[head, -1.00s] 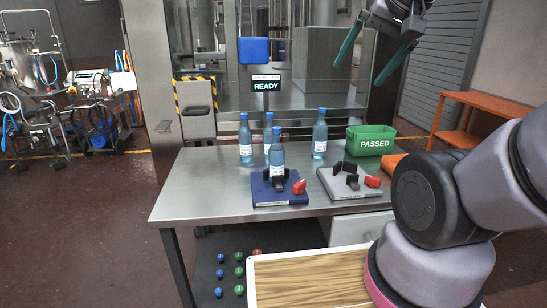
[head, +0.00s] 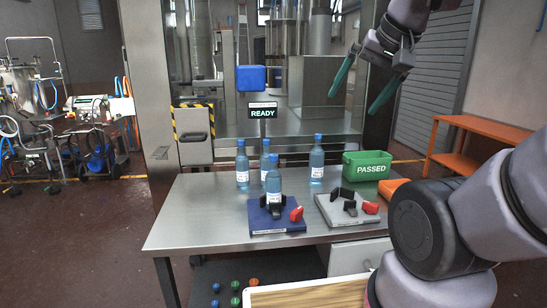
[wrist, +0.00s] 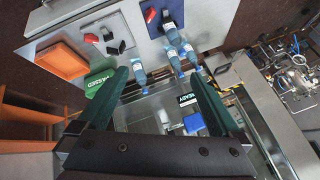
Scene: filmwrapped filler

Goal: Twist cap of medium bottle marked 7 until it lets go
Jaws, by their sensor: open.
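Several blue bottles with blue caps and white labels stand upright on the steel table; the labels are too small to read, so I cannot tell which is marked 7. One bottle (head: 273,185) stands at the black jaws of the blue clamp base (head: 262,222). Two bottles (head: 242,168) (head: 265,160) stand behind it, and one bottle (head: 317,160) stands to the right, near the green box. My gripper (head: 350,103) is open and empty, high above the table at the upper right. In the wrist view my gripper (wrist: 160,85) shows its two green fingers wide apart.
A grey clamp base (head: 345,212) with a red handle stands right of the blue one. A green box marked PASSED (head: 366,166) and an orange tray (head: 392,187) lie further right. The left of the steel table (head: 190,215) is clear. A READY sign (head: 263,113) stands behind.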

